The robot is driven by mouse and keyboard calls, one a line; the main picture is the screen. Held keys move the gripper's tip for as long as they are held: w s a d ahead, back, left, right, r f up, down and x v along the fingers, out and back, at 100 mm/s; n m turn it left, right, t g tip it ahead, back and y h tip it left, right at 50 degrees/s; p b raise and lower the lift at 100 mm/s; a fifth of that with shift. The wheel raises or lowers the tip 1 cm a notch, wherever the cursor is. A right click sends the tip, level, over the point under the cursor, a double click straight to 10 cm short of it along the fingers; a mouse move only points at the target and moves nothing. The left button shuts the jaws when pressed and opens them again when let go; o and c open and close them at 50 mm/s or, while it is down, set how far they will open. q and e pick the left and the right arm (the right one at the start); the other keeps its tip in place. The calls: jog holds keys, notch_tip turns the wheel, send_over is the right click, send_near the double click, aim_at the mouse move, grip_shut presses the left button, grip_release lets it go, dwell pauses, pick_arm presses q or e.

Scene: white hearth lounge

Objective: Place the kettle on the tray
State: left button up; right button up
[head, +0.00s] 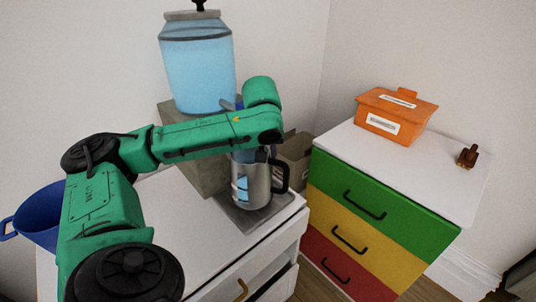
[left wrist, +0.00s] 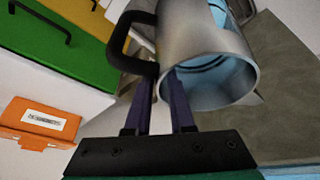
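The kettle (head: 252,188) is a silver metal jug with a black handle, upright over the grey tray (head: 229,214) on the white cabinet. I cannot tell whether its base touches the tray. My left arm reaches over from the left, and its gripper points down at the kettle's top, mostly hidden behind the wrist in the head view. In the left wrist view, the two dark purple fingers of my left gripper (left wrist: 162,88) sit close together at the kettle's rim (left wrist: 222,75), where the handle joins, and appear closed on it. My right gripper is not in view.
A blue water dispenser (head: 197,72) stands on a grey-brown block behind the tray. A blue bucket (head: 38,217) is at the left. An orange lidded box (head: 392,116) and a small brown bottle (head: 467,156) sit on the coloured drawer unit. The white cabinet's front drawer is partly open.

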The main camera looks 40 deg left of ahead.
pick_arm(q)
jog(key=shift+r, duration=0.1)
jog(key=shift+r, duration=0.4)
jog(key=p+v, duration=0.1)
jog(key=v, duration=1)
jog(key=shift+p, duration=0.35)
jog(key=shift+s+d, duration=0.1)
jog(key=shift+s, duration=0.05)
